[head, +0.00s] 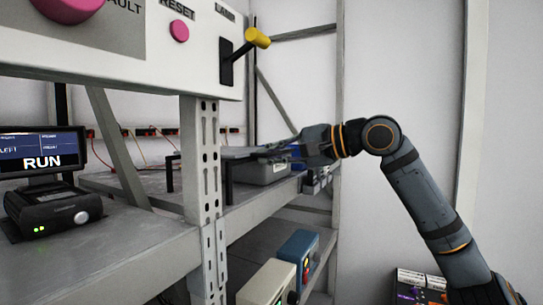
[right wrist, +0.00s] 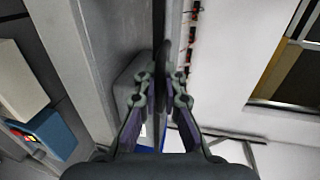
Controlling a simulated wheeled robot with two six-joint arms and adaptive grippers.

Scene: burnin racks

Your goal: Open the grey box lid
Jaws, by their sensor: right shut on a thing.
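The grey box (head: 268,173) sits on the middle shelf, right of the perforated upright, partly hidden by my right gripper. A thin grey plate (head: 238,153), which looks like its lid, lies roughly level just above it. My right gripper (head: 272,153) reaches in from the right and is shut on this plate's edge. In the right wrist view, the fingers (right wrist: 161,80) close on the thin dark plate (right wrist: 160,52), seen edge-on, with the grey box (right wrist: 128,85) beside it. How the plate joins the box is hidden. My left gripper is not in view.
The perforated rack upright (head: 201,160) stands left of the box. A control panel (head: 130,45) with a yellow-tipped lever (head: 257,38) hangs above. A RUN display (head: 42,152) stands left. Blue (head: 299,246) and beige (head: 266,283) units sit on the lower shelf.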

